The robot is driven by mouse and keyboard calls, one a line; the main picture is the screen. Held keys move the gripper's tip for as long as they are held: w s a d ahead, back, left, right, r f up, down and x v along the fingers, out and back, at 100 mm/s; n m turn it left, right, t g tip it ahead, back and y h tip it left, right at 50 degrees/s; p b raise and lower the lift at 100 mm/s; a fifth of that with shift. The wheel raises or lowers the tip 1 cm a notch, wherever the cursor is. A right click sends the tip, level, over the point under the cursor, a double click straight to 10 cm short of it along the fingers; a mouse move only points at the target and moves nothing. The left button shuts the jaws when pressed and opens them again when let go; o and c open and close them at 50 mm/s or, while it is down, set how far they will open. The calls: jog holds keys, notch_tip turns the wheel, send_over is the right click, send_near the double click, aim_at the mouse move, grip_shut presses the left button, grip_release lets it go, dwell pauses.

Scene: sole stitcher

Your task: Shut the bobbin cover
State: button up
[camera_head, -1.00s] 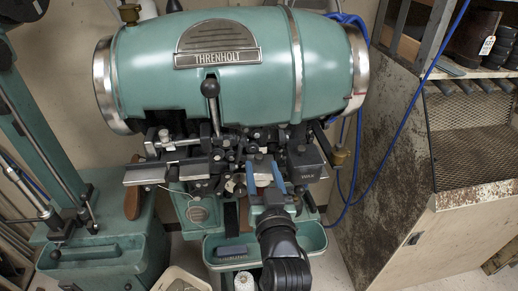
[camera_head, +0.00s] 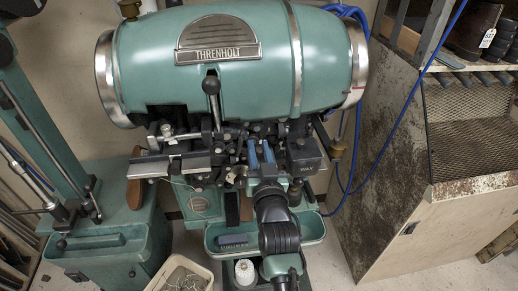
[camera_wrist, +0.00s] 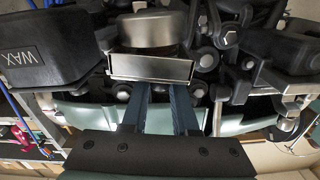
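The bobbin cover appears to be the bright metal flap (camera_wrist: 150,68) with a rounded silver body behind it, in the upper middle of the wrist view. In the head view, my gripper and the dark mechanism make it hard to pick out. My gripper (camera_head: 260,148) points into the mechanism under the green machine head. In the wrist view its two blue fingers (camera_wrist: 160,92) reach up to the flap's lower edge, with a narrow gap between them. Nothing shows between the fingers. I cannot tell whether the tips touch the flap.
The black WAX box (camera_head: 303,156) stands just right of my gripper, and also shows in the wrist view (camera_wrist: 42,45). A lever with a black knob (camera_head: 211,86) hangs above left. A metal arm (camera_head: 150,167) juts out left. A green tray (camera_head: 312,228) lies below.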

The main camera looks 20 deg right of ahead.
grip_shut()
jog(key=shift+a+f+n+b, duration=0.2)
jog(key=shift+f+n+b, duration=0.15)
jog(key=shift+b, duration=0.4)
jog(key=shift+w+a+n+b, duration=0.1)
jog(key=shift+a+n+b, duration=0.05)
jog(key=shift+n+b, duration=0.45)
jog(key=o, duration=0.5)
grip_release()
